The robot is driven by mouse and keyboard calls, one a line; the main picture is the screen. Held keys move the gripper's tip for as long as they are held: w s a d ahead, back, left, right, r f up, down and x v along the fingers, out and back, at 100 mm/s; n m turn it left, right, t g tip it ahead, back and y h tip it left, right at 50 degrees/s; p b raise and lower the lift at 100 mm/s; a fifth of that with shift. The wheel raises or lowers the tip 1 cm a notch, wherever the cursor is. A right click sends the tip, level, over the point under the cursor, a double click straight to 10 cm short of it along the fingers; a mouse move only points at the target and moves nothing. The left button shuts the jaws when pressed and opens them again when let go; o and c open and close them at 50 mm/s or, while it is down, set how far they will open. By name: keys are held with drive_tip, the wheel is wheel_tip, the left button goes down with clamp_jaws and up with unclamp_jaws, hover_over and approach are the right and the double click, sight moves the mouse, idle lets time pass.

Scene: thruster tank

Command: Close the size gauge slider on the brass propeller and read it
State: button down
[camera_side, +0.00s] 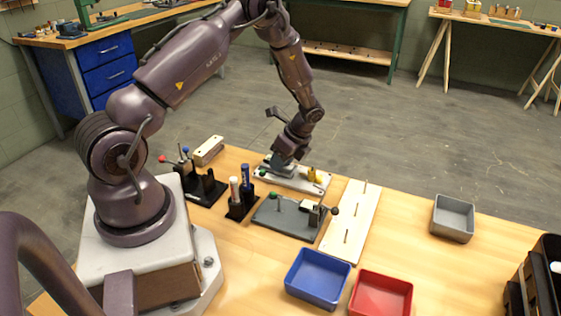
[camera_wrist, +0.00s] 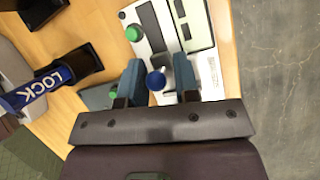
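The size gauge looks to be the white plate (camera_side: 302,185) at mid-table, with dark slots and a green knob; it also shows in the wrist view (camera_wrist: 207,62). A blue knob (camera_wrist: 156,80), seemingly the slider's, sits between the two fingers of my gripper (camera_wrist: 158,84). The fingers are apart, with a gap visible on each side of the knob. In the side view my gripper (camera_side: 281,163) is low over the plate's left part. A small yellow brass-coloured piece (camera_side: 314,175), probably the propeller, is at the plate's right; I cannot make it out in the wrist view.
A grey plate (camera_side: 277,222) with a green knob and clamp lies in front. A pen stand (camera_side: 240,208) and black lever stand (camera_side: 205,190) are left. A pegged board (camera_side: 350,225) and blue (camera_side: 318,278), red (camera_side: 380,296) and grey (camera_side: 453,218) bins are right.

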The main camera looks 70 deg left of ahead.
drive_tip(key=shift+w+d+f, duration=0.1)
drive_tip(key=shift+w+d, duration=0.15)
drive_tip(key=shift+d, duration=0.3)
drive_tip(key=shift+w+d, duration=0.25)
drive_tip(key=shift+d, duration=0.3)
drive_tip(key=c, duration=1)
unclamp_jaws()
drive_tip(key=shift+c, duration=0.2)
drive_tip(key=shift+w+a, duration=0.1)
drive_tip(key=shift+w+r, duration=0.1)
drive_tip(key=shift+r, duration=0.3)
drive_tip(key=v, duration=1.2)
drive_tip(key=shift+w, duration=0.15)
